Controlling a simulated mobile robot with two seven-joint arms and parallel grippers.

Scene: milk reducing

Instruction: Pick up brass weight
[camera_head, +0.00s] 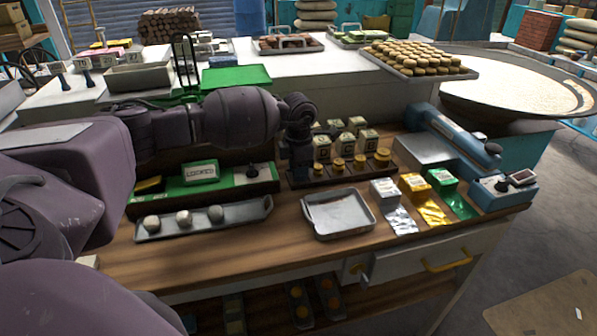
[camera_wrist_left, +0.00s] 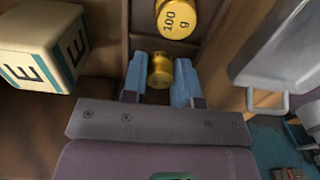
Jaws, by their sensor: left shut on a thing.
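My left gripper (camera_head: 299,172) is at the left end of a dark wooden weight rack (camera_head: 336,178) on the bench. In the left wrist view its blue fingers (camera_wrist_left: 160,82) are shut on a small brass weight (camera_wrist_left: 161,64), one finger on each side. In the head view the gripper hides this weight. A larger brass weight marked 100 g (camera_wrist_left: 175,18) stands just beyond it. In the head view several brass weights (camera_head: 340,165) stand in a row to the right of the gripper. My right gripper is not in view.
Lettered blocks (camera_head: 322,148) stand behind the weights; one block (camera_wrist_left: 40,48) is close to the left finger. A metal tray (camera_head: 338,214) lies in front. A green box marked LOCKED (camera_head: 200,174) is on the left, a blue device (camera_head: 450,140) on the right.

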